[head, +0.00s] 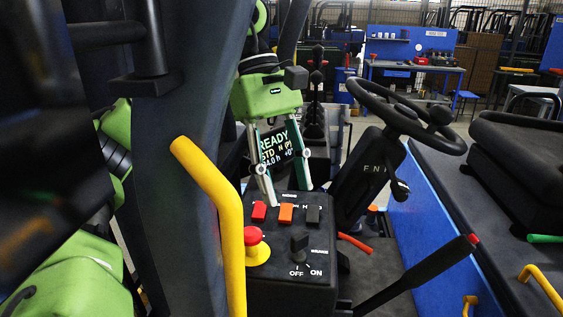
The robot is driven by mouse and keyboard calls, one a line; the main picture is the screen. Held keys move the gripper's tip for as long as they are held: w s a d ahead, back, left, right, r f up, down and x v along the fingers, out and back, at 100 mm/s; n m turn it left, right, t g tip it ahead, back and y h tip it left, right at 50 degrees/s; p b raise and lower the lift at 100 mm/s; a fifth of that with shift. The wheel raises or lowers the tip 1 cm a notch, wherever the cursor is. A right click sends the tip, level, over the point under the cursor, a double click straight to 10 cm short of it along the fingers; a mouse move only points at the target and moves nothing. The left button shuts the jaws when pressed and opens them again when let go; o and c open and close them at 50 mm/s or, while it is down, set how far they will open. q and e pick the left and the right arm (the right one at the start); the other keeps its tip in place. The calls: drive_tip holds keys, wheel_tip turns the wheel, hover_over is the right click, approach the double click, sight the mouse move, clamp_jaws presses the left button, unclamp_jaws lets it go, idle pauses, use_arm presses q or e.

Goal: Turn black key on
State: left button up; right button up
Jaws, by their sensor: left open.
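The black key (299,245) stands on the top panel of a dark console, with the printed words OFF and ON just in front of it. Its grip looks roughly in line with OFF. My left gripper (288,196) comes down from above, green with pale fingers. It is open and empty, its fingertips spread behind the key, near the row of rocker switches and apart from the key. I cannot tell whether the fingertips touch the panel. My right gripper does not show.
A red and yellow stop button (256,245) sits left of the key. Red, orange and black rockers (286,213) lie behind it. A lit display (281,145) shows between my fingers. A yellow rail (222,215), steering wheel (405,112) and black lever (420,275) surround the console.

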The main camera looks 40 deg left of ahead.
use_arm(q)
drive_tip(key=shift+v, duration=1.45)
